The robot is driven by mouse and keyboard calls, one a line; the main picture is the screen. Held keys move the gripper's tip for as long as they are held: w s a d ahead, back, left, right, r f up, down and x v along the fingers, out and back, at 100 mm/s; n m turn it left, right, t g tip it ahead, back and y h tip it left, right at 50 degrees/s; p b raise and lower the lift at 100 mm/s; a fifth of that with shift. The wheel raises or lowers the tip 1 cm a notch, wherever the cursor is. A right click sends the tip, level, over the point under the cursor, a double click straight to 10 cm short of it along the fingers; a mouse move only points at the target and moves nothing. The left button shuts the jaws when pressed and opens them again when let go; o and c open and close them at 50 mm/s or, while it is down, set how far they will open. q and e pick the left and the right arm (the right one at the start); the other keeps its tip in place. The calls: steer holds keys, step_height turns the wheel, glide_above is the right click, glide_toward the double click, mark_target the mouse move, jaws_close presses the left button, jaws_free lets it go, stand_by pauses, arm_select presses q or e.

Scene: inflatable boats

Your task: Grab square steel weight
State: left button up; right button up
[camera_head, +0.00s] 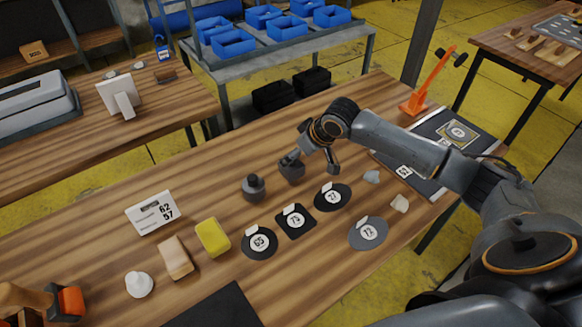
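A dark grey squarish steel weight (291,173) stands on the wooden table near its middle. A rounder dark weight with a knob (253,188) stands to its left. My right gripper (314,164) comes in from the right, low over the table. Its fingers look spread apart. The left-hand finger is at the top of the squarish weight and hides part of it; I cannot tell whether it touches. The other finger is to the right of the weight, with a gap between. My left gripper is not in view.
Numbered dark pads, including a square one (296,222) and a round one (332,197), lie in front of the weights. A yellow block (212,237), a tan block (175,258) and a number card (155,213) are at left. An orange lever tool (428,85) stands behind my arm.

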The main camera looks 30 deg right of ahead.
steer(key=shift+w+a+f, duration=0.1)
steer(key=shift+w+f, duration=0.2)
steer(key=shift+f, duration=0.15)
steer(key=shift+p+x, duration=0.3)
steer(key=shift+x, duration=0.7)
steer(key=x, duration=0.2)
steer(key=shift+a+f, duration=0.1)
steer(key=shift+f, duration=0.2)
steer(key=shift+w+f, duration=0.2)
steer(key=shift+f, duration=0.05)
steer(key=shift+a+f, duration=0.1)
jaws_close()
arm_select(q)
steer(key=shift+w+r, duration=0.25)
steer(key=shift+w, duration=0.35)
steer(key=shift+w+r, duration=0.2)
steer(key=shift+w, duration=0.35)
